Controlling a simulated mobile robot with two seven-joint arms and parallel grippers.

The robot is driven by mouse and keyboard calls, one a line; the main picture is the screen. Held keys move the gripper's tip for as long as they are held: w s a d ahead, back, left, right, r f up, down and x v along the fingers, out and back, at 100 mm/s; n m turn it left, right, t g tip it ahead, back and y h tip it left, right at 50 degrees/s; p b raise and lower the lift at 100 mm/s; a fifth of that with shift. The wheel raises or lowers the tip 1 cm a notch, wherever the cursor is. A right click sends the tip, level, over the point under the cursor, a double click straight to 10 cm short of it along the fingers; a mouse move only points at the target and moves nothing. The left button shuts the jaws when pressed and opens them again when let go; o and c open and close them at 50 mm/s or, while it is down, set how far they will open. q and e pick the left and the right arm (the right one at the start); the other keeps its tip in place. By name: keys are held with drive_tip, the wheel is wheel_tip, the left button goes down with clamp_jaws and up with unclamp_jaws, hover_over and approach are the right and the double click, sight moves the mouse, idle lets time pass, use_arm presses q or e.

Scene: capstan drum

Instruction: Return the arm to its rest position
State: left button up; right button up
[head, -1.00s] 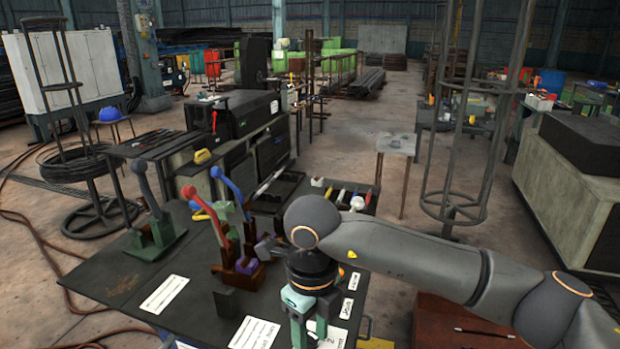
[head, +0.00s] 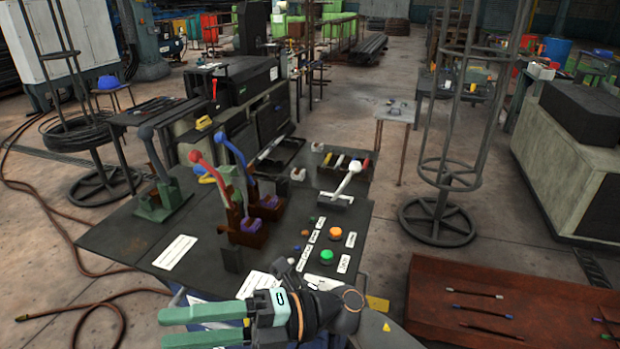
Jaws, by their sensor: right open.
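My right arm (head: 352,308) comes in from the bottom right, low in the head view, with the forearm cut off by the bottom edge. My right gripper (head: 172,328) is at the bottom left of centre. Its two pale green fingers point left and are apart, with nothing between them. It is in front of the near edge of the dark control table (head: 110,237), and the wrist covers part of that edge and its labels. My left arm and gripper are out of view.
On the table stand a grey-blue lever (head: 152,150), a red lever (head: 205,165), a blue lever (head: 231,150) and a white-knobbed lever (head: 345,185). A green button (head: 326,257) and an orange button (head: 335,233) are near the wrist. A reddish-brown bench (head: 500,285) is at right.

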drive_tip(key=w+d+f+m+t+h+p, duration=0.1)
drive_tip(key=w+d+f+m+t+h, duration=0.25)
drive_tip(key=w+d+m+t, duration=0.6)
drive_tip(key=w+d+f+m+t+h, duration=0.2)
drive_tip(key=d+f+m+t, duration=0.25)
drive_tip(key=m+t, duration=1.05)
drive_tip(key=s+d+f+m+g+h+p, duration=0.1)
drive_tip(key=s+d+f+m+g+h, duration=0.1)
drive_tip(key=d+f+m+h, duration=0.45)
drive_tip(key=s+d+f+m+g+h, duration=0.2)
drive_tip(key=d+f+m, duration=0.15)
drive_tip(key=f, duration=0.55)
drive_tip(key=s+d+f+m+g+h, duration=0.1)
drive_tip(key=s+d+f+g, duration=0.1)
drive_tip(key=s+f, duration=0.3)
drive_tip(key=s+d+f+m+g+h, duration=0.2)
drive_tip(key=s+d+f+g, duration=0.1)
drive_tip(key=s+d+f, duration=0.2)
drive_tip(key=shift+s+d+f+p, duration=0.25)
drive_tip(key=shift+s+f+p, duration=0.15)
drive_tip(key=shift+s+f, duration=0.5)
drive_tip(key=shift+s+r, duration=0.15)
drive_tip(key=shift+r, duration=0.05)
